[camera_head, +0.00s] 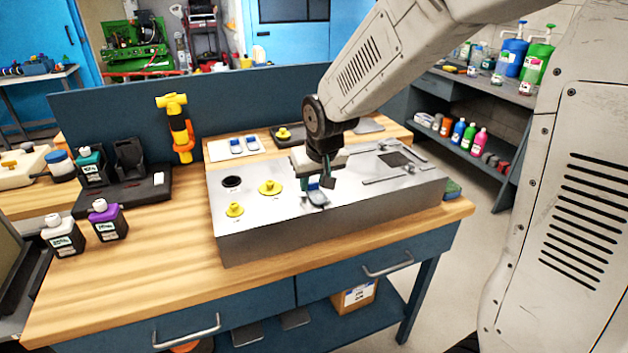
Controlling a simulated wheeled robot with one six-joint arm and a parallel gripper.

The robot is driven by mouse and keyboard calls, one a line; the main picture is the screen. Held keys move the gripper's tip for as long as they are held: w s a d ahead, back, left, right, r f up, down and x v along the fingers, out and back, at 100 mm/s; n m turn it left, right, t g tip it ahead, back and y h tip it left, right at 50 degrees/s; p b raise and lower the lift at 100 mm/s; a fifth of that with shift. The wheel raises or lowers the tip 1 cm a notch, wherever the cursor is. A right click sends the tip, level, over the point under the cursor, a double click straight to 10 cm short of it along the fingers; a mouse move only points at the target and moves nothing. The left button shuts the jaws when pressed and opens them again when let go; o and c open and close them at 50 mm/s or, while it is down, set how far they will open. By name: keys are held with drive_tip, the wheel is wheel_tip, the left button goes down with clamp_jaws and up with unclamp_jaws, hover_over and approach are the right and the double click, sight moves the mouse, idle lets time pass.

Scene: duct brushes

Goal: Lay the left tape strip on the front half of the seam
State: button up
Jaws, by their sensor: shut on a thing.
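My gripper (317,188) is over the middle of the top of a grey metal duct box (265,240), pointing down. It is shut on a small grey-blue piece (317,199), which is at or just above the metal top. The piece is too small to tell whether it is a tape strip. Two small white pieces with blue marks (244,146) lie side by side on the wooden board behind the box; they may be strips. I cannot make out the seam clearly, and my gripper covers part of the top.
Yellow knobs (270,187) and a dark round hole (232,181) are on the box's left half. Rails (400,177) and a dark square opening (394,159) are on its right. Bottles (108,220) and a yellow tool (177,128) stand left. The wooden bench front (160,270) is clear.

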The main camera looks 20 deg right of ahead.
drive_tip(key=o, duration=0.5)
drive_tip(key=shift+f, duration=0.2)
drive_tip(key=o, duration=0.4)
drive_tip(key=shift+o, duration=0.2)
drive_tip(key=v, duration=1.3)
drive_tip(key=s+d+f+g, duration=0.1)
drive_tip(key=s, duration=1.1)
drive_tip(key=s+d+g, duration=0.2)
drive_tip(key=s, duration=1.1)
drive_tip(key=shift+f, duration=0.4)
